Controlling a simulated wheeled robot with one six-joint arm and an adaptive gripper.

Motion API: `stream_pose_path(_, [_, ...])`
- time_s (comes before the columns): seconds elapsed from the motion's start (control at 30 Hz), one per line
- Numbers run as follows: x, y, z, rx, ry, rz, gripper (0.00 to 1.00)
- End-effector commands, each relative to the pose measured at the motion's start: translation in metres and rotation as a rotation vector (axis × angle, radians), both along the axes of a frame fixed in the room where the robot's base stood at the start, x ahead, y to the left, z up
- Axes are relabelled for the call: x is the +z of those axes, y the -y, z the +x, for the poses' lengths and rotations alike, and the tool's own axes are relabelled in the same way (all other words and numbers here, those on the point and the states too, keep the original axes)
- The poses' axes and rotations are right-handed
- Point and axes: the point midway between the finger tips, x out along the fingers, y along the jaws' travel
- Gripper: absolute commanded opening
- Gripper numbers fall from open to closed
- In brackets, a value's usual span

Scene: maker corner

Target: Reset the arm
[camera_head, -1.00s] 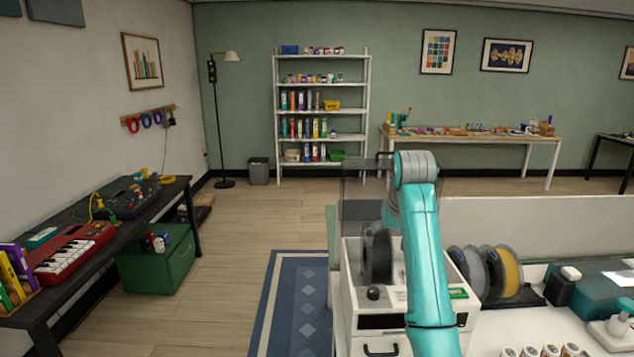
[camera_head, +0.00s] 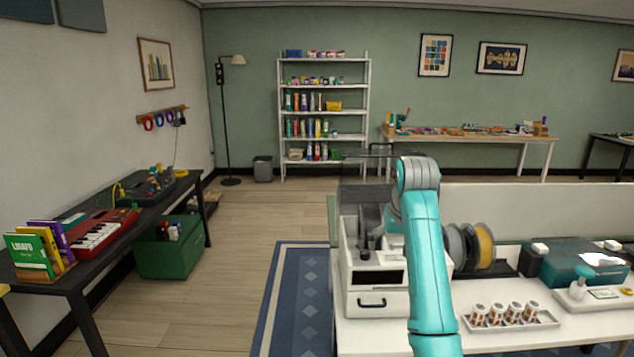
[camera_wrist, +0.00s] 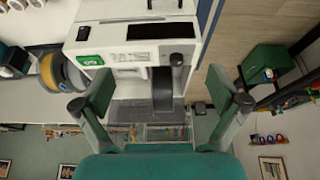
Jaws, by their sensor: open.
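My gripper (camera_wrist: 158,88) shows in the wrist view with its two fingers spread wide and nothing between them. Beyond the fingers stands a white box-like machine (camera_wrist: 110,50) with a dark slot and a green label. My gripper cannot be made out in the head view.
Spools (camera_head: 484,246), a tray of small cups (camera_head: 545,318) and a teal case (camera_head: 570,266) stand on the white worktable (camera_head: 390,338). At left are a black table (camera_head: 60,283) and a green cabinet (camera_head: 165,258). Open floor (camera_head: 240,225) lies between, with a blue rug (camera_head: 283,322).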

Motion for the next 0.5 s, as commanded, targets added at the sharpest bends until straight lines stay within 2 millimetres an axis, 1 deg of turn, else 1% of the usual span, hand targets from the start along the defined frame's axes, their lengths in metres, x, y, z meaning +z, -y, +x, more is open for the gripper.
stream_pose_path(0.03, [-0.007,0.0,0.0,0.0,0.0,0.0,0.97])
stream_pose_path(0.17, [-0.022,0.0,0.0,0.0,0.011,0.0,0.97])
stream_pose_path(0.27, [-0.036,0.0,-0.001,0.0,0.019,0.0,0.97])
stream_pose_path(0.37, [-0.053,0.0,-0.002,0.0,0.031,0.0,0.97])
stream_pose_path(0.5, [-0.084,0.0,-0.006,0.0,0.052,0.0,0.97])
